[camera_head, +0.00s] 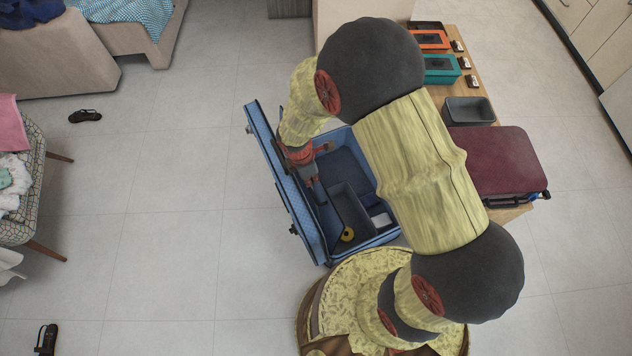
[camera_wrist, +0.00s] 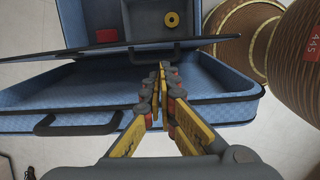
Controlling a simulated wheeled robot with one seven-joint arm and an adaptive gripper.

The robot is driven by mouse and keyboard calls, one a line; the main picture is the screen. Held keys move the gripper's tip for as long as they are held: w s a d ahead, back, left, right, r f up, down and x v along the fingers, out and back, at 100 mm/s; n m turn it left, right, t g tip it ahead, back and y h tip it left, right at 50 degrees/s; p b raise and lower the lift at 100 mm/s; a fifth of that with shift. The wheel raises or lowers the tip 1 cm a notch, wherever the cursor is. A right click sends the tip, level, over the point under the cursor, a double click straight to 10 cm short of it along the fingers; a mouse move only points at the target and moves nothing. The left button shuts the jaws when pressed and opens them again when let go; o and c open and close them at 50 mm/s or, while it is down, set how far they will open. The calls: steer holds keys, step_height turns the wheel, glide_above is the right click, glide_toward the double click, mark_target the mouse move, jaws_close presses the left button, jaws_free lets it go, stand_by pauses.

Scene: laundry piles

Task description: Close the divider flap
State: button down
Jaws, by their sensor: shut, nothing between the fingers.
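An open blue suitcase (camera_head: 384,239) stands on the floor, its lid (camera_head: 268,150) raised at the left; the lid's inside also shows in the wrist view (camera_wrist: 215,85). The divider flap (camera_wrist: 105,47) is a thin dark panel with a loop handle, seen nearly edge-on between lid and base. It is tilted up, not flat against either. In the head view my arm and gripper partly hide it. My gripper (camera_wrist: 162,68) is shut and empty, fingertips close to the flap's near edge by the handle. I cannot tell whether they touch. In the head view my gripper (camera_head: 313,184) is above the suitcase opening.
The base holds a grey bin (camera_head: 350,203), a yellow round thing (camera_head: 347,234) and a white item (camera_head: 381,220). A table at the right bears a maroon suitcase (camera_head: 500,160), a grey tray (camera_head: 468,111) and coloured boxes. A patterned chair (camera_head: 32,215) is at the left.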

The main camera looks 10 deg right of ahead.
steer(key=f+b, duration=0.1)
steer(key=f, duration=0.2)
steer(key=d+f+b, duration=0.1)
steer(key=f+b, duration=0.1)
steer(key=f, duration=0.2)
steer(key=f+b, duration=0.1)
steer(key=f, duration=0.3)
steer(key=shift+w+d+f, duration=0.1)
steer(key=shift+w+d, duration=0.05)
steer(key=shift+d, duration=0.05)
steer(key=shift+d, duration=0.15)
